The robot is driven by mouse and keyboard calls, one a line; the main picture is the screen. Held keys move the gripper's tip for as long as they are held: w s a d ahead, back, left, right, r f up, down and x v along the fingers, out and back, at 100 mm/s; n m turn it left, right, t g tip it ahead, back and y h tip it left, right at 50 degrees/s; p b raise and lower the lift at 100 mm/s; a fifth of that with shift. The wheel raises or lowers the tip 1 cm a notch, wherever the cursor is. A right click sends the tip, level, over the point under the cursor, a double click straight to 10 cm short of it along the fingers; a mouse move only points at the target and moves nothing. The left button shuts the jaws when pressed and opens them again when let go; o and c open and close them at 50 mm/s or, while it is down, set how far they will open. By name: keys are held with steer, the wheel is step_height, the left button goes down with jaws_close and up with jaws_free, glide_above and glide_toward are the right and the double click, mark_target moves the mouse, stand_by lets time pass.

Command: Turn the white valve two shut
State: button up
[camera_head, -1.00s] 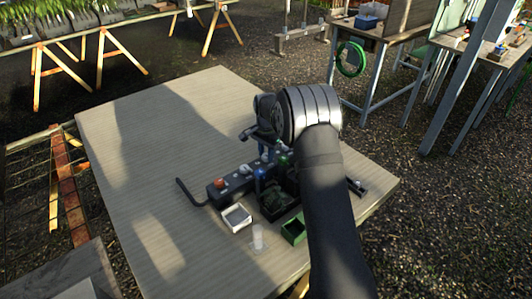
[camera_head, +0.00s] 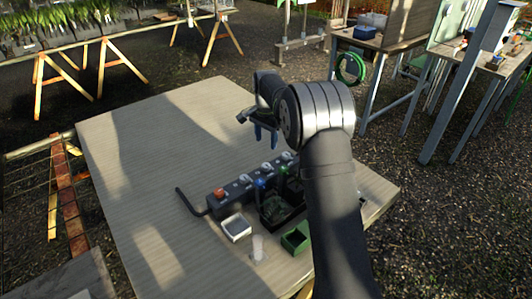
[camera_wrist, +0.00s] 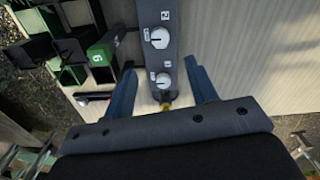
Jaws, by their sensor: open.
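The dark valve block (camera_head: 229,192) lies on the table, with a row of white knobs along its top. In the wrist view the block (camera_wrist: 153,60) runs up between my fingers. One white knob (camera_wrist: 160,39) lies beyond the fingertips, beside a label that appears to read 2. A second white knob (camera_wrist: 163,80) lies nearer, between the fingers. The small lettering and exact knob angles are too small to read surely. My gripper (camera_head: 265,137) is open and empty, above the block, with blue fingers pointing down. It also shows in the wrist view (camera_wrist: 162,68), touching no knob.
A red knob (camera_head: 219,193) sits at the block's left end, near a bent black pipe (camera_head: 188,203). A dark rack (camera_head: 277,210), a white tray (camera_head: 236,229) and a green bin (camera_head: 296,238) stand in front. The table's left side (camera_head: 140,170) is clear.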

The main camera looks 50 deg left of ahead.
step_height(320, 180, up, 6)
glide_above(266, 165)
steer(key=shift+r, duration=0.15)
stand_by(0.3)
step_height(266, 165, down, 18)
steer(key=shift+r, duration=0.25)
stand_by(0.4)
steer(key=shift+f, duration=0.25)
steer(key=shift+r+n, duration=0.25)
steer(key=shift+n, duration=0.55)
steer(key=n, duration=1.1)
steer(key=shift+n, duration=2.2)
